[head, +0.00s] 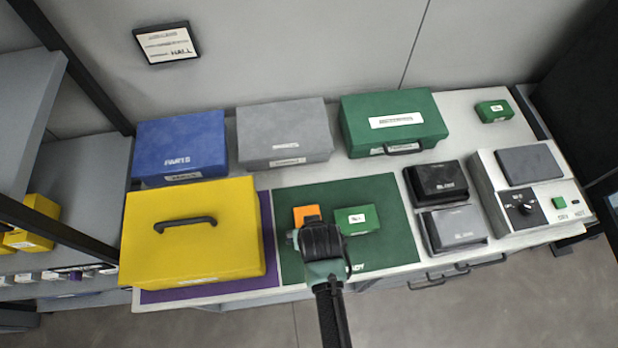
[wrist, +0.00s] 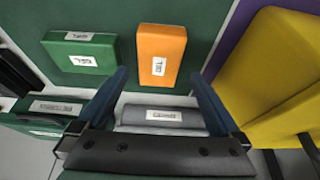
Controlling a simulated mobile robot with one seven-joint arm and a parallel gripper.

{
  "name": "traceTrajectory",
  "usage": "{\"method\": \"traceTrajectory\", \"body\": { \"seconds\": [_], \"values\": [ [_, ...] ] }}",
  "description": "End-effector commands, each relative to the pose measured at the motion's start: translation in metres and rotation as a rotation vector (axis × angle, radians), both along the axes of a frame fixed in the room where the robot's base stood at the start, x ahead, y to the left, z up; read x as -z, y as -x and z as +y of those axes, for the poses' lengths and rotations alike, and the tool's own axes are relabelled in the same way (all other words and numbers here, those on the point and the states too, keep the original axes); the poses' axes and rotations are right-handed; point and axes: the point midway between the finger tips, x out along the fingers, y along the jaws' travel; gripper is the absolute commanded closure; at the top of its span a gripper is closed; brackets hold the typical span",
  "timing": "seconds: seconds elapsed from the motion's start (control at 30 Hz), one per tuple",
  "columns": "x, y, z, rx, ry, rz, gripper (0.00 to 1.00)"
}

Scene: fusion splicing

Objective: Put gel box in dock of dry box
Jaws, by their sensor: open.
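A small green box (head: 360,216) with a white label lies on the dark green mat; it also shows in the wrist view (wrist: 98,66). An orange box (head: 305,212) lies to its left and shows upright in the wrist view (wrist: 161,80). A similar small green box (head: 494,111) sits at the back right. I cannot surely read which label says gel. A light grey unit (head: 545,232) at the right has a dark panel, a knob, and lettering that looks like DRY. My gripper (wrist: 160,95) is open and empty above the mat, its fingers framing the orange box.
A yellow case (head: 190,250) on a purple mat (head: 268,240) stands left. Blue (head: 180,142), grey (head: 285,125) and green (head: 392,110) cases line the back. A black box (head: 438,178) and a grey box (head: 456,226) stand right of the green mat (head: 395,250).

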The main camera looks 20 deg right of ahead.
Motion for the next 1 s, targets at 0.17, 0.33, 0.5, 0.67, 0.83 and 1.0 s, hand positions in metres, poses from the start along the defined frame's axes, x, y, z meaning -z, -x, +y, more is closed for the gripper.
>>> {"method": "traceTrajectory", "body": {
  "seconds": [0.17,0.33,0.5,0.67,0.83,1.0],
  "values": [
    [0.005,-0.003,-0.001,0.0,0.0,0.0,0.0],
    [0.018,-0.013,-0.004,0.001,-0.001,0.001,0.0],
    [0.036,-0.021,-0.007,0.0,0.0,0.001,0.0],
    [0.046,-0.025,-0.009,0.001,0.0,-0.001,0.0],
    [0.048,-0.025,-0.009,0.0,0.0,0.0,0.0],
    [0.048,-0.025,-0.009,0.0,0.0,-0.001,0.0]
  ]
}}
